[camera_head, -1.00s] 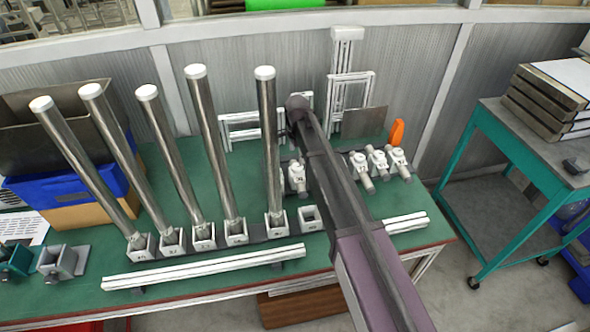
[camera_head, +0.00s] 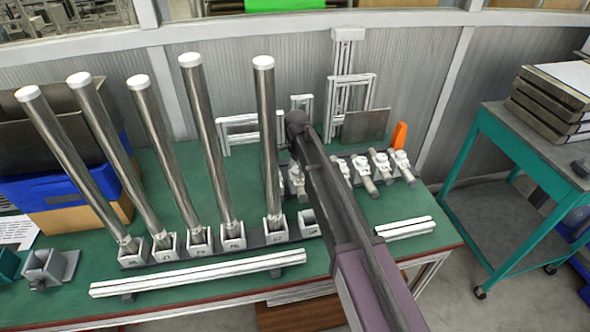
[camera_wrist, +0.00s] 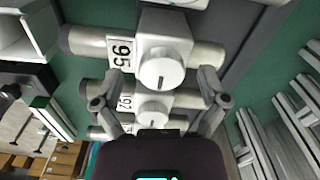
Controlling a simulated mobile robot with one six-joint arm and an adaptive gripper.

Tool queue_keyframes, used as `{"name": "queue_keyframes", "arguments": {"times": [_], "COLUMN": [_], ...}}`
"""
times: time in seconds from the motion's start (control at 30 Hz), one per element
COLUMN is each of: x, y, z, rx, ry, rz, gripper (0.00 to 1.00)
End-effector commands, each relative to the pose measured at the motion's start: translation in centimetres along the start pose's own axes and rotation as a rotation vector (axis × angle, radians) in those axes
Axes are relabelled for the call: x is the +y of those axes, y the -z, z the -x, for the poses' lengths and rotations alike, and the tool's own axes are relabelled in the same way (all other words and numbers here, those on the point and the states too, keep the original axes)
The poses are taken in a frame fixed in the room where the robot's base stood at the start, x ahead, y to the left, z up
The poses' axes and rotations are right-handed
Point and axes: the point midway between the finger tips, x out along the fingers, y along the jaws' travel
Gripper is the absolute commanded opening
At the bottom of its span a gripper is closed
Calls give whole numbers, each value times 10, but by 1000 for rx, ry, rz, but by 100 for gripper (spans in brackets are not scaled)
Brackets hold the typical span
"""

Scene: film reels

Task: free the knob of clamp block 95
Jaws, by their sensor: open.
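Clamp block 95 (camera_wrist: 178,28) is at the top middle of the wrist view, a white block on a grey bar with a "95" label. Its round white knob (camera_wrist: 161,68) faces me, with a dark slot roughly upright in the picture. My gripper (camera_wrist: 160,76) is open, one finger on each side of this knob, with gaps between. Whether the fingertips are level with the knob in depth I cannot tell. In the head view my arm hides the gripper, and the block numbers are too small to read.
Clamp block 92 (camera_wrist: 153,106) sits close below block 95 in the wrist view, between the finger links. In the head view, several similar clamps (camera_head: 380,165) stand right of my arm. Tall steel tubes (camera_head: 266,150) stand left of it. A white rail (camera_head: 200,272) lies along the front.

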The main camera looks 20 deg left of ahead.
Motion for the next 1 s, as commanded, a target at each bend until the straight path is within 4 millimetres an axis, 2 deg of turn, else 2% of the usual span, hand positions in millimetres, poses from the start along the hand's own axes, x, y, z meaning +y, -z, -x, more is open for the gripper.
{"name": "queue_keyframes", "arguments": {"times": [0.2,0.4,0.47,0.5,0.53,0.57,0.63,1.0], "x": [0,0,0,0,0,-10,-2,1], "y": [0,0,0,0,0,-7,-2,3], "z": [0,0,0,0,0,0,0,0], "rx": [0,0,0,0,0,0,-1,0], "ry": [0,0,0,-1,-1,-1,-1,-1], "rz": [0,0,0,0,0,1,0,70], "gripper": [93,34,16,11,11,11,11,11]}}
